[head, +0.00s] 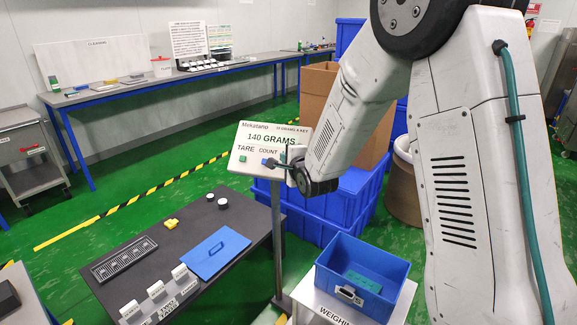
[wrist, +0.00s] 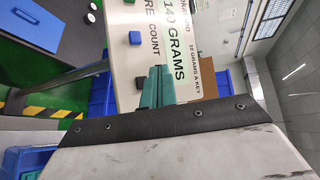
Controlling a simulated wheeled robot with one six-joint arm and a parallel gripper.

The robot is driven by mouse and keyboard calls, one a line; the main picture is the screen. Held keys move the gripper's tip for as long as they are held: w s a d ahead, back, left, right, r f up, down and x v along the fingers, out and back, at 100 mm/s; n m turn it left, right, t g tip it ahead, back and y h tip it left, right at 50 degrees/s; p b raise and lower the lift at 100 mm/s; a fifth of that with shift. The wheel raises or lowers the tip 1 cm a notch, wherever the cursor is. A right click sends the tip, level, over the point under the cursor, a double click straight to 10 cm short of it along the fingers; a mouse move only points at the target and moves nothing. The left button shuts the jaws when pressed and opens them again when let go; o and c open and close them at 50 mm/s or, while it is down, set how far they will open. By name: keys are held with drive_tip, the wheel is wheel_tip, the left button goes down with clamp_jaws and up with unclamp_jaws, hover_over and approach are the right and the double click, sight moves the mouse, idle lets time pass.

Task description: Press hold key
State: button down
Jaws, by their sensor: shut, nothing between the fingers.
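The scale's display panel (head: 262,150) is tilted on a post and reads 140 GRAMS, with the labels TARE and COUNT below. A green key (head: 243,158) sits under TARE and a blue key (head: 264,161) under COUNT. My gripper (head: 284,161) is at the panel's lower right, just right of the blue key. It is shut and empty. The wrist view shows its teal fingertips (wrist: 156,86) over the panel (wrist: 150,55), beside the blue key (wrist: 135,38). No hold label or key is visible; my gripper covers that corner. I cannot tell whether the fingertips touch the panel.
A blue bin (head: 340,262) with a teal item inside stands on the white weighing stand (head: 318,300), below my arm. A dark table (head: 150,235) at left holds a blue board (head: 212,253) and small parts. Blue crates (head: 350,190) and a cardboard box (head: 315,95) stand behind.

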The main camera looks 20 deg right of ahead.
drive_tip(key=shift+w+d+f, duration=0.5)
drive_tip(key=shift+w+f, duration=0.25)
drive_tip(key=shift+f, duration=0.15)
drive_tip(key=shift+w+d+f, duration=0.5)
drive_tip(key=shift+w+f, duration=0.2)
drive_tip(key=shift+f, duration=0.15)
idle(0.8)
drive_tip(key=shift+w+d+f, duration=0.15)
drive_tip(key=shift+w+f, duration=0.05)
drive_tip(key=shift+f, duration=0.1)
drive_tip(key=shift+w+d+f, duration=0.15)
drive_tip(key=shift+w+f, duration=0.1)
idle(0.7)
drive_tip(key=shift+s+r, duration=0.1)
drive_tip(key=shift+s+a+r, duration=0.3)
drive_tip(key=shift+s+r, duration=0.1)
drive_tip(key=shift+r, duration=0.05)
idle(0.4)
drive_tip(key=s+a+r, duration=0.2)
drive_tip(key=s+r, duration=0.1)
drive_tip(key=shift+r, duration=0.3)
